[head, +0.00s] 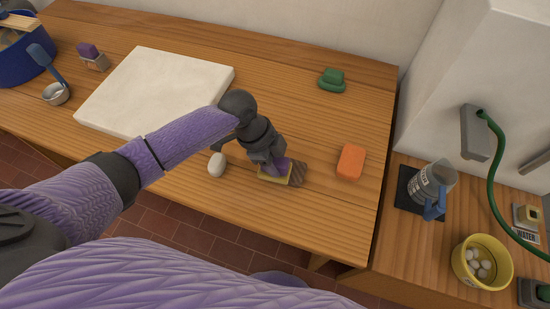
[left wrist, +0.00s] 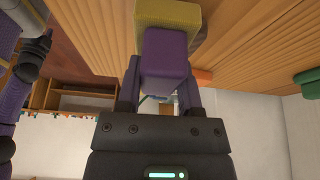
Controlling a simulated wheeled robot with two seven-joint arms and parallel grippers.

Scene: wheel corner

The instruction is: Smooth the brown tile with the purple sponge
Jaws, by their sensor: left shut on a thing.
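The purple sponge (head: 280,168) has a purple upper part and a yellow lower layer. My left gripper (head: 274,160) is shut on its purple part, at the front right of the wooden table. In the left wrist view the purple sponge (left wrist: 166,58) sits between the fingers, with its yellow layer beyond. The brown tile (head: 300,174) is a small ridged dark piece, showing just to the right of the sponge. The sponge and my gripper hide part of it. I cannot tell whether the sponge presses on it. My right gripper is not in view.
An orange block (head: 351,161) lies right of the tile, a white egg-shaped thing (head: 217,164) left of it. A green object (head: 332,80) is behind. A white board (head: 155,92) covers the left. A side table holds a pitcher (head: 431,183) and a yellow bowl (head: 482,262).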

